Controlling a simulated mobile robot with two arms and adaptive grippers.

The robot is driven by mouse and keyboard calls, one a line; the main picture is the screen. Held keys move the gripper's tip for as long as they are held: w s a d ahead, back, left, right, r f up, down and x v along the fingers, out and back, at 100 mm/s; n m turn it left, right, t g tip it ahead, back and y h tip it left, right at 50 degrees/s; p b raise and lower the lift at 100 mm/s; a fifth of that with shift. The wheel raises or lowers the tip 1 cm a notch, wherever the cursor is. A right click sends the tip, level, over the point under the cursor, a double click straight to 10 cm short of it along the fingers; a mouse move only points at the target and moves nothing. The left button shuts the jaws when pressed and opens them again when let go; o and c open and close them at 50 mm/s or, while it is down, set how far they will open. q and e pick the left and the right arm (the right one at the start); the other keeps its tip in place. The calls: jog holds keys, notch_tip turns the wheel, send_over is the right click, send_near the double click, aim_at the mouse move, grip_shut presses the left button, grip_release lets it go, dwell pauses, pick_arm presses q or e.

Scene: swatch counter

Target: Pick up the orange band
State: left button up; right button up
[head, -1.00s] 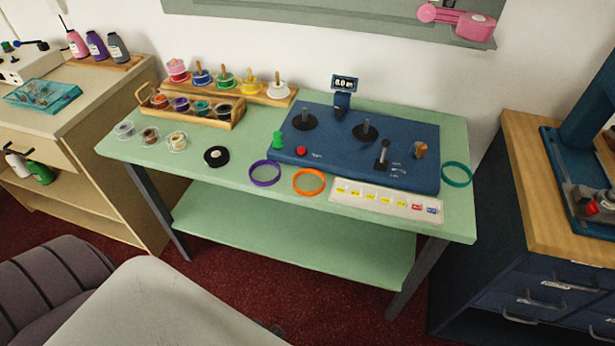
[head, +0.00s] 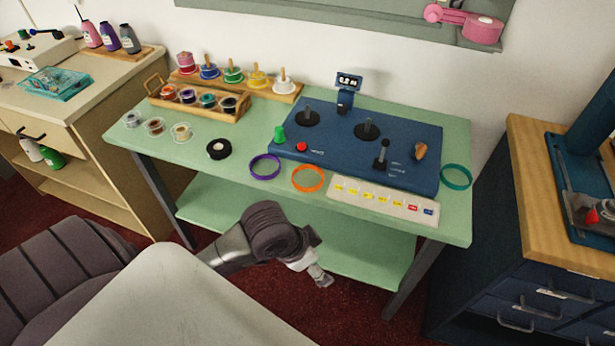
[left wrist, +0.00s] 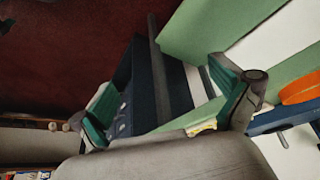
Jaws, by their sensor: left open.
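The orange band (head: 293,181) is a flat ring lying on the green counter near its front edge, between a purple band and a white labelled strip. It also shows in the left wrist view at the right edge, partly cut off (left wrist: 300,88). My left gripper (head: 318,276) hangs in front of the counter, nearer to me than the orange band and apart from it. In the left wrist view its two teal-padded fingers (left wrist: 165,88) are spread with nothing between them. My right gripper is not in view.
The purple band (head: 252,172) lies just left of the orange one, and the labelled strip (head: 384,201) just right. A blue panel (head: 340,155) with knobs stands behind. A teal band (head: 456,187) lies at the right end. A black round piece (head: 219,149) sits further left.

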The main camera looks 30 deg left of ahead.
pick_arm(q)
jog(key=w+a+r, duration=1.3)
jog(key=a+r, duration=0.2)
jog(key=a, duration=0.1)
send_near(308, 179)
jog(key=shift+w+d+n+y, duration=0.15)
jog(key=shift+w+n+y, duration=0.15)
jog(key=shift+n, duration=0.1)
jog(key=x, duration=0.6)
jog(key=shift+s+d+f, duration=0.1)
jog(key=shift+d+f, duration=0.1)
jog(key=shift+f, duration=0.1)
jog(key=c, duration=0.5)
